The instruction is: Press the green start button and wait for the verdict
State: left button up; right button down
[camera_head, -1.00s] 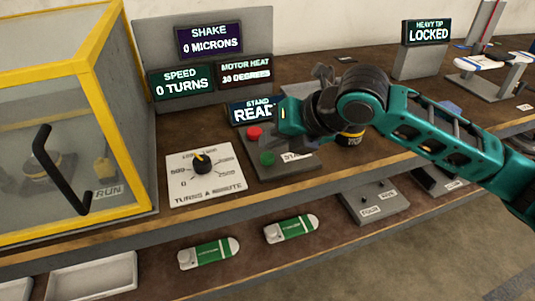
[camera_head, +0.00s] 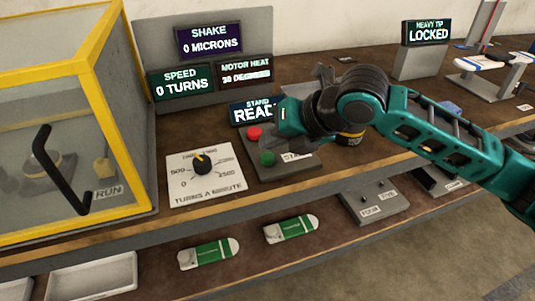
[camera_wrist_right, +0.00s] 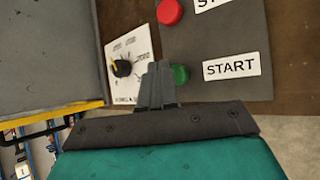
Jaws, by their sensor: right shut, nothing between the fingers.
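The green start button (camera_head: 267,158) sits on a dark panel below the red button (camera_head: 254,133). In the right wrist view the green button (camera_wrist_right: 180,74) is beside the START label (camera_wrist_right: 231,67). My right gripper (camera_head: 272,146) is shut and empty, just over the panel. In the wrist view its fingertips (camera_wrist_right: 158,66) lie just left of the green button and overlap its edge; I cannot tell whether they touch it. The stand display (camera_head: 252,111) reads "READ", its end hidden by my arm. My left gripper is not in view.
A dial (camera_head: 202,165) stands left of the buttons. Displays show speed 0 turns (camera_head: 181,83) and shake 0 microns (camera_head: 210,39). A yellow-framed clear case (camera_head: 112,110) fills the left. Two green-and-white packs (camera_head: 208,253) lie on the lower shelf. Another display (camera_head: 428,31) reads LOCKED.

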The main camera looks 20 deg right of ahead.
dwell(0.4)
jog(key=shift+f, duration=0.15)
jog(key=shift+f, duration=0.25)
jog(key=shift+f, duration=0.2)
dwell(0.4)
